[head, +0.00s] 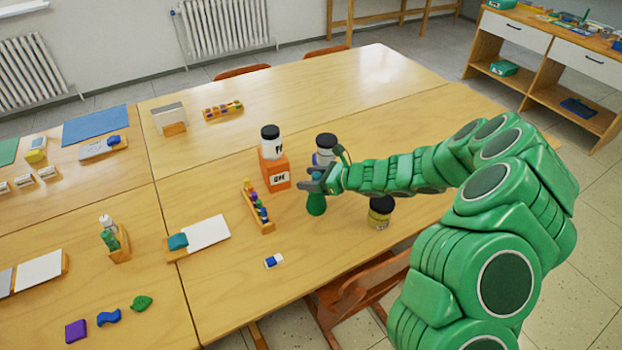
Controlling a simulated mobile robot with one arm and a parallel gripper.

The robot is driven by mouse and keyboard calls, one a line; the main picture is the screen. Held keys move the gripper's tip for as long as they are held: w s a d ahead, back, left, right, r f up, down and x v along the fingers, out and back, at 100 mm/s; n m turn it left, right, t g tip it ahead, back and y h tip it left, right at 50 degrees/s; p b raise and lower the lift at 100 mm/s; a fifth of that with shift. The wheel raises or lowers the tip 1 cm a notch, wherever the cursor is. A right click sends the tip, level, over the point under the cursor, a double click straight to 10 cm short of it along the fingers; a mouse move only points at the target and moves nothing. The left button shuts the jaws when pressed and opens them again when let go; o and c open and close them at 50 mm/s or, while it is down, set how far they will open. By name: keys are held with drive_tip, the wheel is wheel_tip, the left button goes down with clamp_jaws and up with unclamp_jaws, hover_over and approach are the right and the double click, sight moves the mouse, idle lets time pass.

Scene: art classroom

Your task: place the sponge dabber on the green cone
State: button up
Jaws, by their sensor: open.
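The green cone (316,205) stands upright on the near table, right of a wooden rack of coloured pegs. My gripper (312,183) is at the cone's top, its dark fingers open and reaching in from the right. A small bluish part (319,176) shows between the fingers, directly above the cone. It may be the sponge dabber, but the fingers hide most of it. I cannot tell whether it touches the cone's tip.
An orange box (275,172) bearing a white jar (271,146) stands behind left. A black-lidded jar (325,145) is close behind my gripper. A yellow jar (380,215) stands right of the cone. The peg rack (262,222) is left. A blue-and-white block (273,261) lies in front.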

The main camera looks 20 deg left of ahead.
drive_tip(key=v, duration=1.2)
drive_tip(key=shift+r, duration=0.15)
